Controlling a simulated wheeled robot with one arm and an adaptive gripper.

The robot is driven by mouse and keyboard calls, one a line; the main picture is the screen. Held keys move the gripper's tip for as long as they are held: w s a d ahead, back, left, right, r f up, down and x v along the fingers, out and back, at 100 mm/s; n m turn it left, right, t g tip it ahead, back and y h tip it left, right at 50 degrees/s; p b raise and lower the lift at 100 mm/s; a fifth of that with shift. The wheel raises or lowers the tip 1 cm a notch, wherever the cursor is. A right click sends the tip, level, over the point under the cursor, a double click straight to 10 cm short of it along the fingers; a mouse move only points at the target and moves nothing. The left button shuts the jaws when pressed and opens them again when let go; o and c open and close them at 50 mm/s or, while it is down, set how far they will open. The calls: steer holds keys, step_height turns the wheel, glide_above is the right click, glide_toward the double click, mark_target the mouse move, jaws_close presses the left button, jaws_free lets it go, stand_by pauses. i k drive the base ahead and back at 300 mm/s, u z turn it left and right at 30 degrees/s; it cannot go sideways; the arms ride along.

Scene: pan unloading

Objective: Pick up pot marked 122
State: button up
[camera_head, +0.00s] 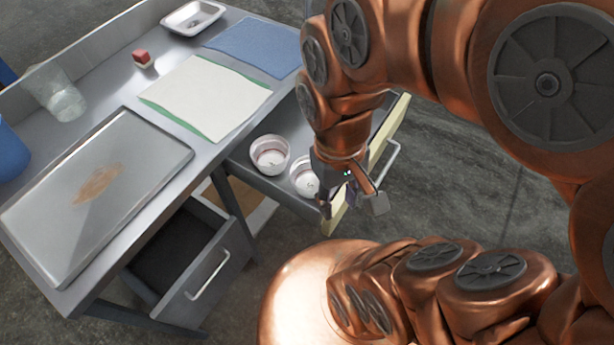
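Two small white pots stand inside an open drawer (242,166) under the table. One pot (270,154) is on the left. The other pot (303,177) is to its right, partly hidden behind my gripper. Markings are too small to read, so I cannot tell which pot is 122. My gripper (351,204) points down over the right end of the drawer, just right of the right pot. I cannot tell whether a finger touches the pot.
A lower drawer (208,278) is open too. Floor is clear at right.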

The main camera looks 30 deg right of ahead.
mark_target(271, 155)
steer(key=u, duration=2.75)
steer(key=k, duration=0.95)
steer(key=z, duration=1)
